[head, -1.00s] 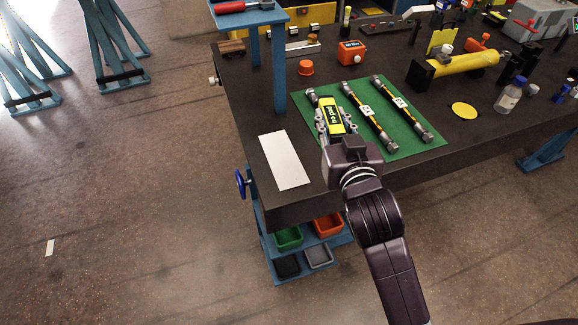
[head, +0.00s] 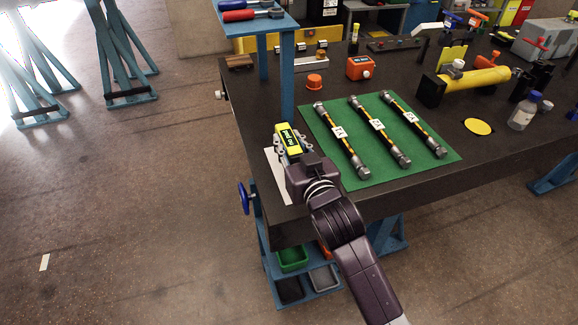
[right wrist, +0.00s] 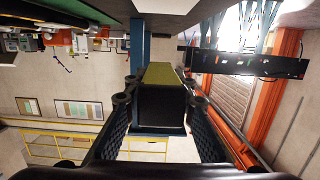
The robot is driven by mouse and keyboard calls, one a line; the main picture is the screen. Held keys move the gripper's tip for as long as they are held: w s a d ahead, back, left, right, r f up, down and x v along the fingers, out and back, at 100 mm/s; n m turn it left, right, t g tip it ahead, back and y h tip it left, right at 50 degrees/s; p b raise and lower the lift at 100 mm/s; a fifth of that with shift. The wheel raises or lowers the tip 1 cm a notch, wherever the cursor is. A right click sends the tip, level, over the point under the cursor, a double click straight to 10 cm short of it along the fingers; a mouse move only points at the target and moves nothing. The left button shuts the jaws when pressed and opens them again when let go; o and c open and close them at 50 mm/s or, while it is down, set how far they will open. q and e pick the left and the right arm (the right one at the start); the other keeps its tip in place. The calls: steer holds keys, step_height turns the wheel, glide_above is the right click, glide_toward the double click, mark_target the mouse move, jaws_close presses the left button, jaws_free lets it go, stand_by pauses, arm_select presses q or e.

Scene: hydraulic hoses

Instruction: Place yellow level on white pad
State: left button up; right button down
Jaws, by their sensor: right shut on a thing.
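The yellow level (head: 288,138) has a black label and is held over the white pad. It also shows between the fingers in the right wrist view (right wrist: 162,75). My right gripper (head: 292,145) is shut on it, one finger on each side. The white pad (head: 272,168) lies on the dark table near its left corner, mostly hidden by the level and my gripper. I cannot tell whether the level touches the pad. My left gripper is not in view.
A green mat (head: 325,128) with three hoses lies just right of the pad. A blue shelf post (head: 287,80) stands behind the level. An orange cap (head: 314,81) is beyond the mat. The table's left edge is close to the pad.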

mark_target(305, 208)
step_height(305, 208, down, 8)
steer(key=shift+r+b, duration=0.25)
steer(key=shift+b, duration=0.05)
steer(key=shift+f, duration=0.1)
steer(key=c, duration=1.6)
jaws_free()
steer(key=v, duration=1.2)
